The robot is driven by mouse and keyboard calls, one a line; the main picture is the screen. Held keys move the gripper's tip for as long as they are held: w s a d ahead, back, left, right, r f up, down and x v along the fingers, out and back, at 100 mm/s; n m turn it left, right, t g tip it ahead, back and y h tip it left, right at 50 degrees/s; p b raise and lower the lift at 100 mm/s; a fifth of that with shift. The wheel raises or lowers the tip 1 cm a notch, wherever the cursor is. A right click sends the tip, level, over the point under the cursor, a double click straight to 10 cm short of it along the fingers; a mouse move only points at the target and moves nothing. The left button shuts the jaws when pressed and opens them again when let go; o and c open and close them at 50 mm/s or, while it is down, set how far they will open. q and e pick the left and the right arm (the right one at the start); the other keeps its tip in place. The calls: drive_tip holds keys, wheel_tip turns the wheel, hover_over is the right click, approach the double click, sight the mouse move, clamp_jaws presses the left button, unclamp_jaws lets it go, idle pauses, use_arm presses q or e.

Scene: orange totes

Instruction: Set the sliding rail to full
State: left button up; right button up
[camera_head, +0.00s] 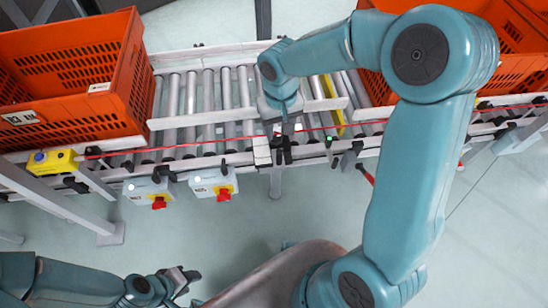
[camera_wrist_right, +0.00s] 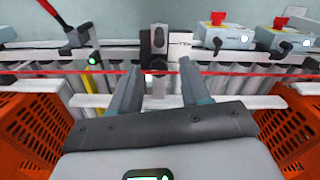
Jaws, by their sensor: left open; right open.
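A pale rail runs along the near side of the roller conveyor. On it sit a white labelled block (camera_head: 262,152) and a black slider piece (camera_head: 283,154), side by side; I cannot tell for sure which part is the sliding rail's handle. In the right wrist view, the white block (camera_wrist_right: 181,46) and black slider (camera_wrist_right: 153,42) stand just beyond my right fingertips. My right gripper (camera_head: 281,134) is open above the rail, and its two fingers (camera_wrist_right: 158,82) point at these parts with a gap between them. My left gripper (camera_head: 184,279) is open and empty, low at the left, away from the conveyor.
Orange totes stand at the left (camera_head: 120,75) and right (camera_head: 515,75) of the conveyor. A yellow box with a blue button (camera_head: 50,161) and two grey switch boxes with red knobs (camera_head: 150,190) line the front. A red cord runs along the rail. A yellow bar (camera_head: 333,105) crosses the rollers.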

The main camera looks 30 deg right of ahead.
sight(279, 158)
wheel_tip(279, 158, down, 15)
drive_tip(key=b, duration=0.3)
drive_tip(key=shift+d+r, duration=0.1)
drive_tip(key=shift+r, duration=0.1)
clamp_jaws()
drive_tip(key=shift+s, duration=0.1)
